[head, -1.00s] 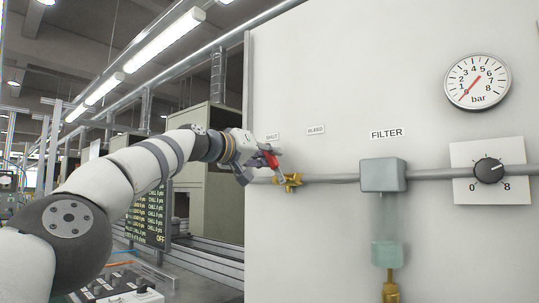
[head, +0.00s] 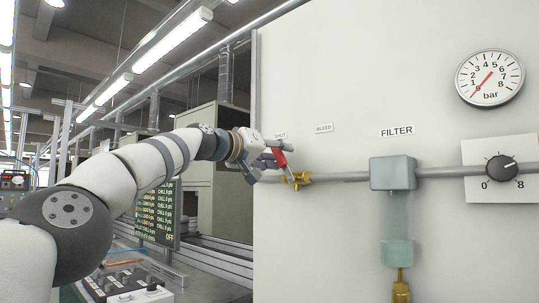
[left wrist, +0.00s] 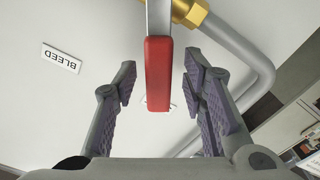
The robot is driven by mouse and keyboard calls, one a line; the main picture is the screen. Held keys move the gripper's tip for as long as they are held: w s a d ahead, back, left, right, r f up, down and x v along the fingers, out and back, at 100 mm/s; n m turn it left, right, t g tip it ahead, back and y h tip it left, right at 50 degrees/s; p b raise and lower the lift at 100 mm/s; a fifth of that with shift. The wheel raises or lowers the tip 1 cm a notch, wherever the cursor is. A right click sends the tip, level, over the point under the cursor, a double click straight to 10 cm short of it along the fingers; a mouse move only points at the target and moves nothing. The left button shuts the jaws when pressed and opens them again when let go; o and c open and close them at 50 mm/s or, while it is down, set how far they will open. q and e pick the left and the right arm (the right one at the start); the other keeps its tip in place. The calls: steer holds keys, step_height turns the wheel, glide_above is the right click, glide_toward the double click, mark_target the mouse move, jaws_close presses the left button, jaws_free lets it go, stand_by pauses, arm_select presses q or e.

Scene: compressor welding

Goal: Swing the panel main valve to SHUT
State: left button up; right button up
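The main valve is a brass body (head: 297,180) on the grey pipe, with a lever that has a red grip (head: 279,158). The lever leans up and left from the brass body, its red end just below the SHUT label (head: 280,135). My left gripper (head: 269,160) is at the red grip. In the left wrist view the red grip (left wrist: 158,75) lies between the two open fingers of my left gripper (left wrist: 160,85), with a gap on each side. The brass fitting (left wrist: 190,12) shows at the top there. My right gripper is not in view.
A BLEED label (head: 324,128) is right of the SHUT label. Along the pipe to the right are the filter (head: 393,173) and a black knob (head: 501,168), with a bar gauge (head: 489,77) above. The panel's left edge is close to my left wrist.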

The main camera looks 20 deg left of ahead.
arm_select(q)
steer(key=v, duration=0.7)
stand_by(0.6)
